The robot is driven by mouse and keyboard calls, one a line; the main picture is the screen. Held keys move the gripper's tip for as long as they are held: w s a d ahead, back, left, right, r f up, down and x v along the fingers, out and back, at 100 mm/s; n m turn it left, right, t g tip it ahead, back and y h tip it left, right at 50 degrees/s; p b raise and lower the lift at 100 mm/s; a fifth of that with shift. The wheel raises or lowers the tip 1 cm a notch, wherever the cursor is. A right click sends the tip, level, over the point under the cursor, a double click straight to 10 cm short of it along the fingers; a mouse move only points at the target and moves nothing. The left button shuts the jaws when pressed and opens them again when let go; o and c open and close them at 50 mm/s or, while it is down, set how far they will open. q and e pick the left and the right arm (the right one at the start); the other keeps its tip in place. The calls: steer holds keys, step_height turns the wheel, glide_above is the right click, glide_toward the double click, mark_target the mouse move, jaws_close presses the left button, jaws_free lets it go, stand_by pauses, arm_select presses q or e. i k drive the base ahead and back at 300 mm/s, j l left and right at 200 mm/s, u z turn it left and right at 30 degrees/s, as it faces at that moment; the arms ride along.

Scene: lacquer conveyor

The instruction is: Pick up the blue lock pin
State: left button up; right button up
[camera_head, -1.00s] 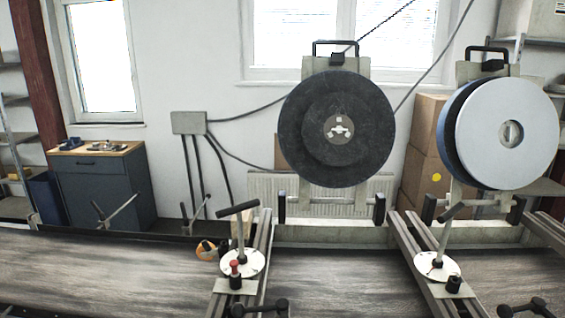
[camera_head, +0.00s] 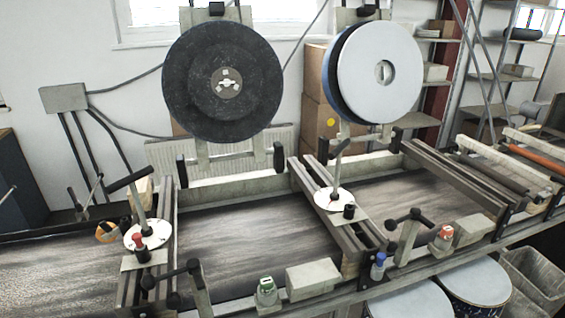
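The blue lock pin (camera_head: 378,266) is a small blue-topped pin on the front rail of the conveyor, right of centre in the head view. It stands close to the lower end of the middle cross beam, upright or nearly so. A red-topped pin (camera_head: 138,243) stands on the left cross beam. Neither of my grippers shows in the head view.
A green-topped knob (camera_head: 266,291) and a pale block (camera_head: 313,278) sit on the front rail left of the blue pin. A crank handle (camera_head: 407,235) and a red-topped knob (camera_head: 444,237) stand to its right. White drums (camera_head: 475,281) are below.

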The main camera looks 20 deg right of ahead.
mark_target(379, 265)
steer(key=z, duration=1.3)
